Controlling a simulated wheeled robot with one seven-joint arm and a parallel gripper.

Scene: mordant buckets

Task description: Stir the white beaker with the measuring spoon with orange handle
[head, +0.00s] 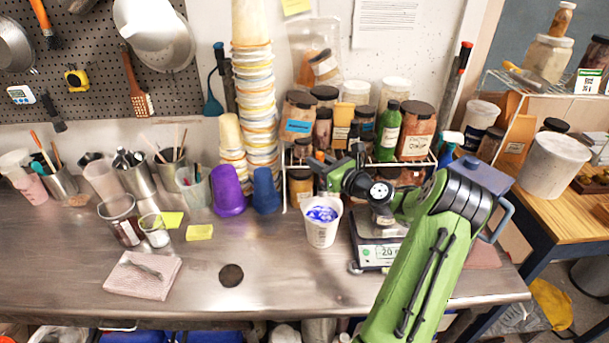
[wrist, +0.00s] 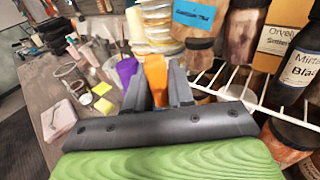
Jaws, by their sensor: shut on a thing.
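The white beaker (head: 322,228) stands upright on the steel bench, with blue and white contents showing at its open top. My gripper (head: 324,164) is above and slightly right of the beaker, in front of the jar rack. In the wrist view my gripper (wrist: 158,88) is shut on the orange handle of the measuring spoon (wrist: 156,78). The spoon's bowl is hidden in both views, and I cannot tell whether it is inside the beaker. The beaker is not visible in the wrist view.
A scale (head: 378,252) stands right of the beaker, beneath my arm. A wire rack (head: 427,160) of jars is close behind. Purple (head: 229,190) and blue (head: 266,190) cups stand left. A folded cloth (head: 142,275) lies front left. The bench front is mostly clear.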

